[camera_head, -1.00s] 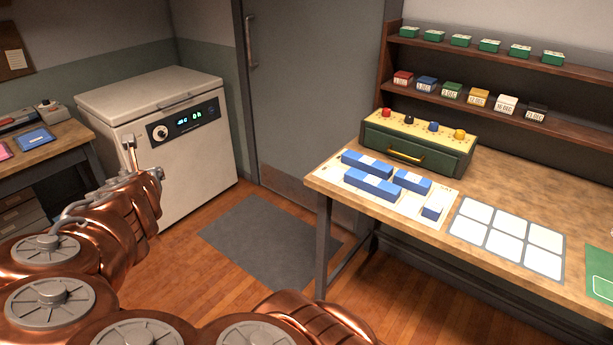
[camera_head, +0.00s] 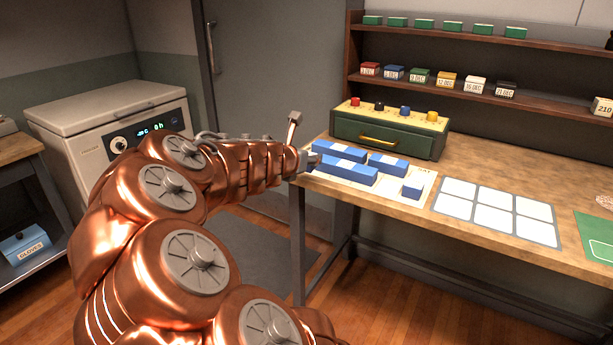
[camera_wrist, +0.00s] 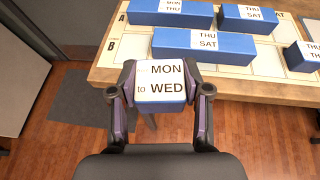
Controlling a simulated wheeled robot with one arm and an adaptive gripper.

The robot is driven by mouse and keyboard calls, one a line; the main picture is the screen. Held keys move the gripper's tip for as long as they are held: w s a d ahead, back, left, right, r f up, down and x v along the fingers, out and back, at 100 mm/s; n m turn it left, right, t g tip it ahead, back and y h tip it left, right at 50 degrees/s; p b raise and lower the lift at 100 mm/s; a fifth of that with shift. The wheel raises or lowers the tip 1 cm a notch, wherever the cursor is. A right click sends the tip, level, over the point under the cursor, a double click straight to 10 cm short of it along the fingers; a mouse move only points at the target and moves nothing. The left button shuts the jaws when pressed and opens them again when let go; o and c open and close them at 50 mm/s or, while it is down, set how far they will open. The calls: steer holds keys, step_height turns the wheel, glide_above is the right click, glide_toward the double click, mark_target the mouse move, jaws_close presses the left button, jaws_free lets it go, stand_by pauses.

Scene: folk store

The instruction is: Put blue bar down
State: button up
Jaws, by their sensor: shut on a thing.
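My gripper (camera_wrist: 167,88) is shut on a blue bar (camera_wrist: 160,104) with a white label reading "MON to WED". In the wrist view the held bar appears at the near edge of the wooden table (camera_wrist: 105,68), with floor showing below it. Beyond it is a pale board (camera_wrist: 126,46) with rows marked A and B. A blue bar labelled "MON THU" (camera_wrist: 145,18) lies in row A, with a "THU SAT" bar (camera_wrist: 240,24) beside it. In the head view my gripper (camera_head: 304,161) is at the table's left corner.
Another short blue bar (camera_head: 412,188) lies at the board's right. A green box (camera_head: 385,137) with coloured knobs stands behind the board. A white-celled card (camera_head: 497,212) lies to the right, with bare wood around it. Shelves of small boxes rise behind.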

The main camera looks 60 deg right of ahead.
steer(key=s+d+f+m+g+b, duration=0.1)
steer(key=s+d+g, duration=0.15)
steer(key=s, duration=0.25)
steer(key=shift+t, duration=0.45)
steer(key=w+d, duration=0.3)
steer(key=w, duration=0.1)
steer(key=w+d+f, duration=0.1)
steer(key=w+d, duration=0.2)
steer(key=w, duration=0.1)
steer(key=w+d+b, duration=0.1)
steer(key=w+d, duration=0.2)
steer(key=w, duration=0.1)
steer(key=shift+w+d+f, duration=0.15)
steer(key=shift+w+f, duration=0.2)
steer(key=shift+f+b, duration=0.45)
steer(key=shift+f, duration=1.25)
steer(key=shift+f, duration=0.15)
steer(key=o, duration=0.9)
